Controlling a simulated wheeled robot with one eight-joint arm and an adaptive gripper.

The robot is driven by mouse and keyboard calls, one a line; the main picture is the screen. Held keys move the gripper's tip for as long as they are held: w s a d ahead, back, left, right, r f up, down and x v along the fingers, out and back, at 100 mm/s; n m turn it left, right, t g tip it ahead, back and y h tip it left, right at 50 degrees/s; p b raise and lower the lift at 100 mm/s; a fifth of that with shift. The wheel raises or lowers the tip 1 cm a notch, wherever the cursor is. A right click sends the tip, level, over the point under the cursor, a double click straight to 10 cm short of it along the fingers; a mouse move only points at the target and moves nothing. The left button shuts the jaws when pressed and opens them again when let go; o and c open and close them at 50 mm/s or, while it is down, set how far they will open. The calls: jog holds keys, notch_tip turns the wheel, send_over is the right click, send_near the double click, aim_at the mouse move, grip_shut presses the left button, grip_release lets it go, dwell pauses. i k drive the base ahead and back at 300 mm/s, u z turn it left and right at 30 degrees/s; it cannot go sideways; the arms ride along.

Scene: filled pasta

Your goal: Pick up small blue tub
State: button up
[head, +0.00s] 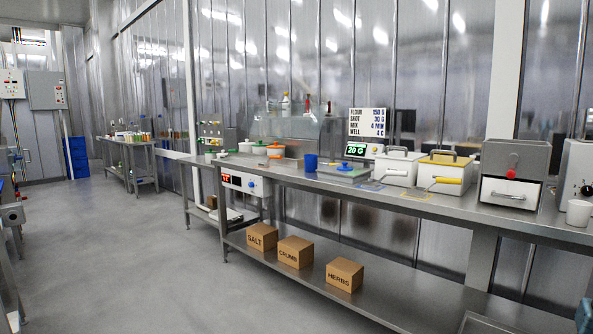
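A small blue tub (311,162) stands upright on the long steel counter (470,212), near its middle. It is small in the head view, and I cannot see what is inside it. It stands just left of a grey tray with a blue-knobbed item (343,167). My gripper is not in view, and nothing is seen touching the tub.
White-lidded (398,167) and yellow-lidded (446,172) bins, a drawer unit (512,176) and a white mug (579,212) stand right along the counter. A green-lit scale display (356,149) is behind. Boxes (296,252) sit on the lower shelf. The floor (130,260) at left is clear.

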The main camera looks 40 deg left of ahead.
aim_at(310, 161)
jog(key=u, duration=1.95)
jog(key=i, duration=1)
jog(key=u, duration=0.35)
jog(key=i, duration=1.15)
jog(key=z, duration=0.8)
jog(key=i, duration=0.85)
jog(key=z, duration=0.5)
